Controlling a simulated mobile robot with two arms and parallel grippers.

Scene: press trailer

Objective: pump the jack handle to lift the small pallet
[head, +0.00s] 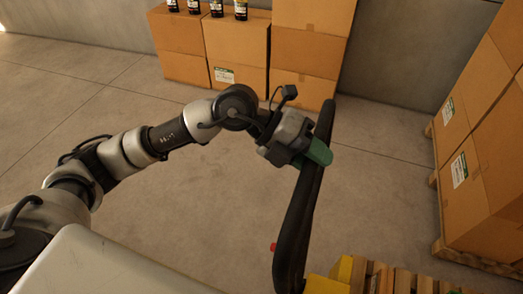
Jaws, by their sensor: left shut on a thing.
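The jack handle (300,215) is a long black bar, rising from the bottom edge right of centre and leaning slightly right at its top. My left gripper (307,151) is shut around the upper part of the handle, with a green piece showing at its fingers. A small red part (274,247) shows beside the lower handle. At the bottom edge, wooden slats of the small pallet (408,281) show in part, beside a yellow piece (341,275). The handle's base and most of the pallet are cut off. My right gripper is out of view.
Cardboard boxes (237,45) stand against the back wall, some with dark jars (241,10) on top. More boxes (490,150) stand stacked on a wooden pallet (437,190) at the right. The concrete floor (385,170) between them is clear.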

